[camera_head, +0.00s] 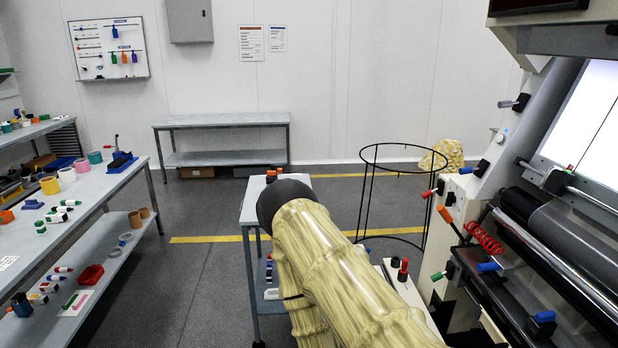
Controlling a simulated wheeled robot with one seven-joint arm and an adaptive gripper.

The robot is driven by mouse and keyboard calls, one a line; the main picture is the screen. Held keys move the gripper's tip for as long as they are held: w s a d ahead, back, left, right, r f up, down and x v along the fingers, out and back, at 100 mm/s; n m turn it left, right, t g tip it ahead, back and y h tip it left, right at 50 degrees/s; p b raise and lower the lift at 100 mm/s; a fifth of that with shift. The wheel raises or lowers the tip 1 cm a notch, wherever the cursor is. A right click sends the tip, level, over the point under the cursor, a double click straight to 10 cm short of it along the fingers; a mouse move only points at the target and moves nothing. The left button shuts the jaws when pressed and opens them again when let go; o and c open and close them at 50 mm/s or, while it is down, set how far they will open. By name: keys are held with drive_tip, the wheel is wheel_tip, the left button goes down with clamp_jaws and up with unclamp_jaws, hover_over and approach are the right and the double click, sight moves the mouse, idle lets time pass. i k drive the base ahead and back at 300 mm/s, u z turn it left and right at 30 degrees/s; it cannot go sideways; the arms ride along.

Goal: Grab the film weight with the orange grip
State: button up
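An orange-topped object (6,216) lies on the left bench at the picture's left edge. It is small and partly cut off, so I cannot tell for sure that it is the film weight with the orange grip. Small dark items with red-orange tops (271,174) stand on the cart beyond my arm, and their shape is unclear. Two dark pieces with blue tops (488,266) (543,317) are on the machine at right. My arm, in a pale yellow ribbed sleeve, fills the lower middle. My gripper does not show.
The small cart (251,211) is partly behind my arm. A black wire hoop stand (365,200) stands near the machine (470,190). Grey floor (200,285) is clear between bench and cart.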

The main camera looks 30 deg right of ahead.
sight(272, 176)
drive_tip(key=z, duration=0.7)
drive_tip(key=i, duration=0.6)
drive_tip(key=z, duration=0.55)
drive_tip(key=i, duration=0.7)
drive_tip(key=u, duration=0.2)
